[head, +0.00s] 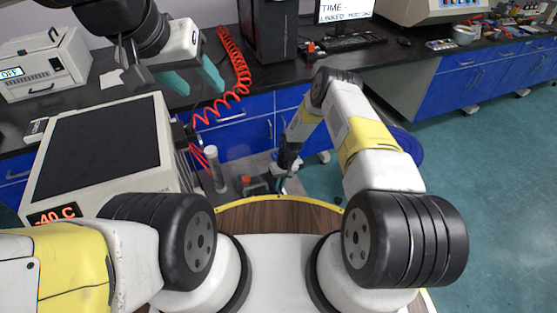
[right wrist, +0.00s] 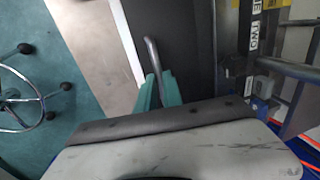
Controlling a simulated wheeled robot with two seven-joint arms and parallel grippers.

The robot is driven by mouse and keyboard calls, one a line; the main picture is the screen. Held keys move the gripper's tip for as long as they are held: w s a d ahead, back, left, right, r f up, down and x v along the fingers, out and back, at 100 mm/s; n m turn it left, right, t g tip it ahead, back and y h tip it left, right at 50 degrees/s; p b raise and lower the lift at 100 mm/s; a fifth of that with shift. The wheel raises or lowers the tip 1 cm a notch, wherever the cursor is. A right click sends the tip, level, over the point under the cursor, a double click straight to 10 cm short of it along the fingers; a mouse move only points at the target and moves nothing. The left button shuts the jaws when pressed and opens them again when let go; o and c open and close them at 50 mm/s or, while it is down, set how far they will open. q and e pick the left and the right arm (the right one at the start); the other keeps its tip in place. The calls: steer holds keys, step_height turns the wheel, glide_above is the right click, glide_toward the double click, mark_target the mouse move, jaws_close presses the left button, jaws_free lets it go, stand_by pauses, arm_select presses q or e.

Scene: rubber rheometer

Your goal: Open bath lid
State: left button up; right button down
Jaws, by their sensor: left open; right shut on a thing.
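A white box with a dark flat top (head: 105,145) and a red display reading about -40 C (head: 55,215) stands at the left in the head view; I cannot tell for certain that it is the bath. My left gripper (head: 190,80), with teal fingers spread apart, hangs empty above and beyond that box. My right gripper (head: 281,181) is small and low beyond my base, its fingers partly hidden. In the right wrist view its teal fingers (right wrist: 158,88) are shut on a grey bent bar (right wrist: 154,55), which looks like a handle beside a dark panel (right wrist: 184,48).
A red coiled hose (head: 237,70) hangs by the dark counter near a black computer tower (head: 268,30). A pale upright cylinder (head: 215,168) stands beside the white box. In the right wrist view a wheeled chair base (right wrist: 35,100) is at left and a dark metal frame (right wrist: 290,65) at right.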

steer(key=w+d, duration=0.3)
steer(key=d, duration=0.4)
steer(key=w+d, duration=0.3)
steer(key=d, duration=0.5)
steer(key=shift+w+d, duration=0.15)
steer(key=c, duration=1.5)
jaws_free()
step_height(320, 180, up, 8)
steer(key=d, duration=0.1)
steer(key=shift+w+d+f, duration=0.15)
steer(key=shift+w+d, duration=0.05)
steer(key=shift+w, duration=0.1)
